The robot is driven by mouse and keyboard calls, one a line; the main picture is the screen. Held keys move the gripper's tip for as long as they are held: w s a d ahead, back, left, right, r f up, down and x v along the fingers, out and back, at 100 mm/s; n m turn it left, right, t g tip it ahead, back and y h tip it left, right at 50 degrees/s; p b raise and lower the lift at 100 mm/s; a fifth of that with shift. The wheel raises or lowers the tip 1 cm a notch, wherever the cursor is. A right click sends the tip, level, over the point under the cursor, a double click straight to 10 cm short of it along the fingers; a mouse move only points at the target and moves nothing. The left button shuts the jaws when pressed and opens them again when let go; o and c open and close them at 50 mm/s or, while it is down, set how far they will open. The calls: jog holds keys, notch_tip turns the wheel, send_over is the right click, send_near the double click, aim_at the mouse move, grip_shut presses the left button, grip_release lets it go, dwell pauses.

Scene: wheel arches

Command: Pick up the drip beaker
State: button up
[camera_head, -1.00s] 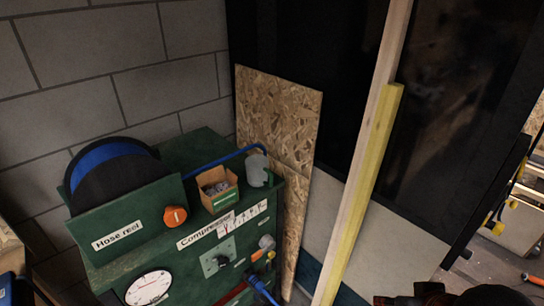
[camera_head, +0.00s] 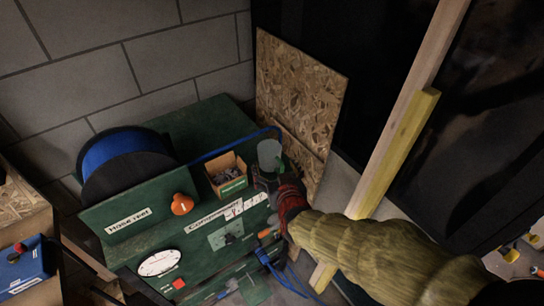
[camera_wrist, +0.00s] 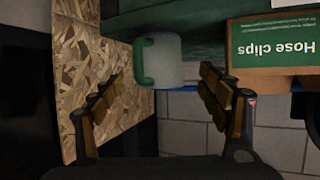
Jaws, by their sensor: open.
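The drip beaker (camera_head: 269,154) is a pale grey cup with a green handle. It stands at the right end of the green compressor cabinet's top, beside the hose clips box. In the wrist view the beaker (camera_wrist: 165,62) appears upside down, ahead of and between my fingers, with its green handle on the left. My gripper (camera_head: 268,178) is at the near side of the beaker in the head view, its fingers partly hidden. In the wrist view my gripper (camera_wrist: 158,105) is open and empty, and the fingers do not appear to touch the beaker.
The hose clips box (camera_head: 228,174) stands left of the beaker; it also shows in the wrist view (camera_wrist: 275,50). A blue hose (camera_head: 232,146) runs behind them. A chipboard sheet (camera_head: 300,95) leans close on the right. An orange knob (camera_head: 182,204) sits left on the cabinet (camera_head: 205,130).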

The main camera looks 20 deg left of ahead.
aim_at(272, 161)
jog(key=b+x, duration=0.1)
jog(key=x, duration=0.6)
jog(key=shift+w+a+f, duration=0.1)
jog(key=shift+a, duration=0.05)
jog(key=c, duration=1.3)
